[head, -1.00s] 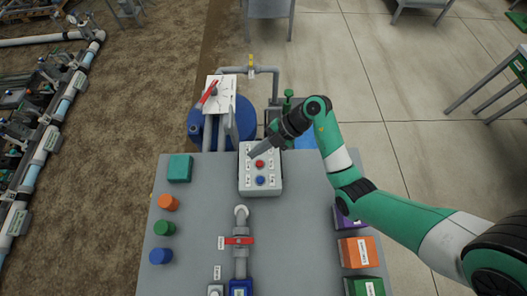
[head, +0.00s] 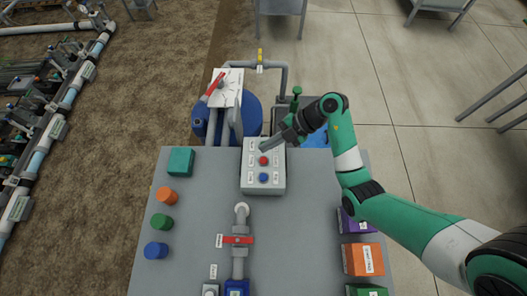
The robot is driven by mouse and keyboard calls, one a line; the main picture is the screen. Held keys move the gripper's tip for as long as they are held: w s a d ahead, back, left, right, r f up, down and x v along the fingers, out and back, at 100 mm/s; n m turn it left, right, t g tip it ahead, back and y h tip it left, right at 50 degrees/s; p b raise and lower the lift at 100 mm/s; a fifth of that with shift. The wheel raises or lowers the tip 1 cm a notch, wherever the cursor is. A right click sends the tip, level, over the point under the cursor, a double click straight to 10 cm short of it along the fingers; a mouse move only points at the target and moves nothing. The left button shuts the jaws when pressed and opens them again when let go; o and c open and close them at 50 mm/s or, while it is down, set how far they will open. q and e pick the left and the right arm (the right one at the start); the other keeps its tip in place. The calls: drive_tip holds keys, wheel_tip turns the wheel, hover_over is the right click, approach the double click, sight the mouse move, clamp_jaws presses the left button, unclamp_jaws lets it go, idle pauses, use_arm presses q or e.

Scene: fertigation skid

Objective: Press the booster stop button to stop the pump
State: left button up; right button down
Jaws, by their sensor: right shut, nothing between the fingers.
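A light grey button box (head: 249,183) sits at the back middle of the grey bench. My right gripper (head: 262,149) is shut and empty. It reaches in from the right, and its tip is over the upper part of the box, just behind the red button. It hides part of the box top there. I cannot tell whether the tip touches the box. My left gripper is not in view.
The grey bench (head: 200,240) holds a teal block (head: 180,161) and orange, green and blue caps at left. A red-handled valve (head: 238,240) stands in front of the box, and coloured boxes (head: 362,259) line the right edge. Behind are a blue tank (head: 252,115) and grey piping.

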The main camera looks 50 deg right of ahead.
sight(267, 159)
wheel_tip(267, 159, down, 4)
drive_tip(key=b, duration=0.3)
drive_tip(key=shift+r+b, duration=0.25)
drive_tip(key=shift+b, duration=0.1)
drive_tip(key=shift+f, duration=1.05)
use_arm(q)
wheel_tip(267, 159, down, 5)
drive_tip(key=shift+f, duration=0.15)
use_arm(e)
drive_tip(key=shift+f, duration=0.35)
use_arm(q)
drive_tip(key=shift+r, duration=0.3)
